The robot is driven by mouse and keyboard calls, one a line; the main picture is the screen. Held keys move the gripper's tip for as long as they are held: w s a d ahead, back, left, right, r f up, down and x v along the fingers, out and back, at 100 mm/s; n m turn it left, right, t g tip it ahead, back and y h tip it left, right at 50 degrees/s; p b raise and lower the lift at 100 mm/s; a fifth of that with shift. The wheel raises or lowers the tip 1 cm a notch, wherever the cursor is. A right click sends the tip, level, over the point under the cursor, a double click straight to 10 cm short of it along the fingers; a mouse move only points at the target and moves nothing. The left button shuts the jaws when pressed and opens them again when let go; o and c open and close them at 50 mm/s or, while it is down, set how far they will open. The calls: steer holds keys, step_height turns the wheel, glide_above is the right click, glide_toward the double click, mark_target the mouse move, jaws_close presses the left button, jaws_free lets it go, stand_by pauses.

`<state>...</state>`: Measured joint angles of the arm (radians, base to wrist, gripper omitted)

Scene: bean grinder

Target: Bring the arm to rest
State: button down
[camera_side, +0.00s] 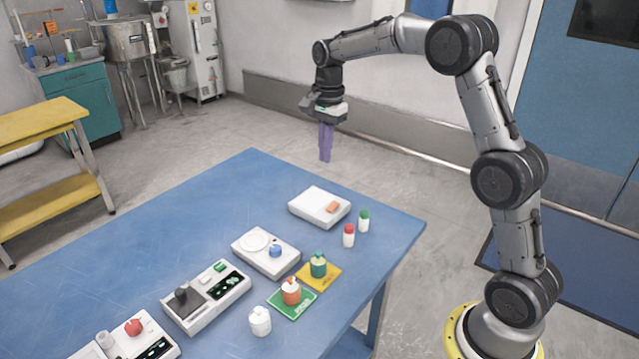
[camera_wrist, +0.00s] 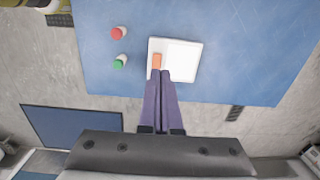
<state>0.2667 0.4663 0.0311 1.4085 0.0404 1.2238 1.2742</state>
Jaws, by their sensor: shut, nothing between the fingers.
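My gripper (camera_side: 325,158) hangs high above the far edge of the blue table, its purple fingers pointing down and pressed together with nothing between them. In the wrist view the fingers (camera_wrist: 162,78) reach up from the bottom, shut, their tips overlapping the near side of the white box with the orange block in the picture. The side view shows the gripper well above that box, apart from it. My arm is raised in a bent arch, clear of the table.
The blue table (camera_side: 190,213) holds a white box (camera_side: 312,203) with an orange block (camera_side: 333,207), red-capped (camera_side: 349,236) and green-capped (camera_side: 364,221) bottles, a white round-plate device (camera_side: 265,262), jars on green (camera_side: 291,305) and yellow (camera_side: 318,284) mats, a white jar (camera_side: 260,321) and a grinder-like device (camera_side: 205,297). Air around my gripper is free.

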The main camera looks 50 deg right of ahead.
steer(key=s+a+r+n+t, duration=0.4)
steer(key=s+a+r, duration=0.5)
steer(key=s+r, duration=0.5)
steer(key=s+a+f+n, duration=0.1)
steer(key=s+f+n, duration=0.3)
steer(key=s+n, duration=0.3)
steer(key=s+a+f+n+t, duration=0.1)
steer(key=s+a+f+n, duration=0.1)
steer(key=s+f+n, duration=0.3)
steer(key=s+n, duration=0.1)
steer(key=s, duration=0.3)
steer(key=shift+s+f+n, duration=0.15)
steer(key=shift+s+n, duration=0.05)
steer(key=shift+n, duration=0.2)
